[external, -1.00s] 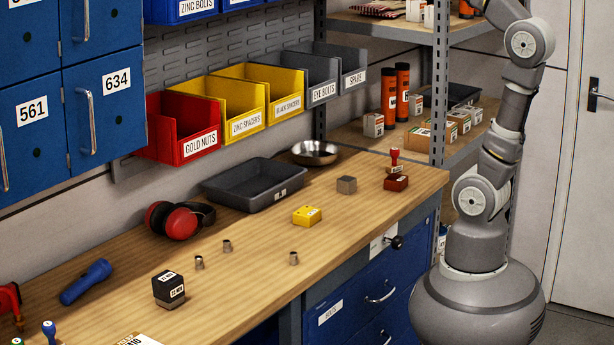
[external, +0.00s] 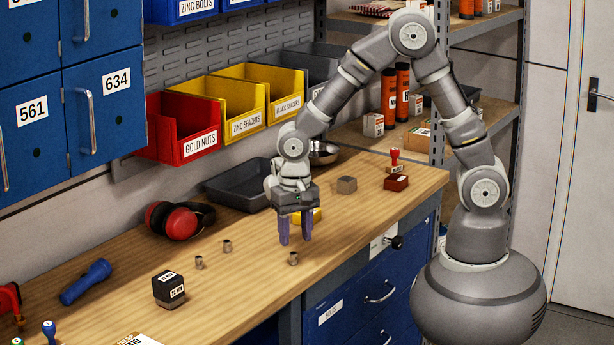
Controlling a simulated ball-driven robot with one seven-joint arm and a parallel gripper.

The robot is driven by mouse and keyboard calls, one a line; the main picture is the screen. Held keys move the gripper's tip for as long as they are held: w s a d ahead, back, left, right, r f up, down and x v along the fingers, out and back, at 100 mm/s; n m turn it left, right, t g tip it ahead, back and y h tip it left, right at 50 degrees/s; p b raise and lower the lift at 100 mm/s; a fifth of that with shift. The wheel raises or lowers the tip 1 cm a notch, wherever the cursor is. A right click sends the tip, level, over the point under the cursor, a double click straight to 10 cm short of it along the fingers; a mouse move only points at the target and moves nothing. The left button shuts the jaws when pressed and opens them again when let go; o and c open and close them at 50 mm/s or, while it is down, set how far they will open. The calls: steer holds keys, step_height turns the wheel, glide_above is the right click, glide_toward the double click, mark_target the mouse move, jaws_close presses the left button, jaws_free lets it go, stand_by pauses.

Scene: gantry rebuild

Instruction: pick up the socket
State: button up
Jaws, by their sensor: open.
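Several small silver metal cylinders that look like sockets stand on the wooden workbench (external: 228,288). One socket (external: 293,258) is at the right, another socket (external: 227,246) is farther back, and a third socket (external: 199,262) is at the left. My gripper (external: 295,238) points down with its two purple-blue fingers apart and empty. Its fingertips are above and just behind the right socket in the picture, and I see no contact. The other two sockets are to the left of my gripper.
A yellow block (external: 317,215) is partly hidden behind my gripper. A dark grey tray (external: 232,190) and red earmuffs (external: 172,220) lie toward the wall. A black box (external: 168,288), a blue flashlight (external: 86,282) and a grey cube (external: 346,185) also stand or lie on the bench.

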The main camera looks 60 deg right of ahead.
mark_target(293, 264)
steer(key=f, duration=0.1)
steer(key=f+b, duration=0.1)
steer(key=f, duration=0.1)
steer(key=w+f+b, duration=0.1)
steer(key=f, duration=0.1)
steer(key=shift+d+f, duration=0.2)
steer(key=shift+r, duration=0.15)
jaws_close()
steer(key=shift+r, duration=0.1)
steer(key=shift+r, duration=0.3)
step_height(293, 264, up, 3)
steer(key=shift+r+p, duration=0.1)
steer(key=shift+p, duration=0.85)
steer(key=s+d+b, duration=0.1)
steer(key=s+d, duration=0.2)
steer(key=s, duration=0.4)
steer(key=s+d+r+b, duration=0.1)
steer(key=s+d+b, duration=0.1)
steer(key=s+d, duration=0.2)
steer(key=s, duration=0.3)
steer(key=shift+d, duration=0.25)
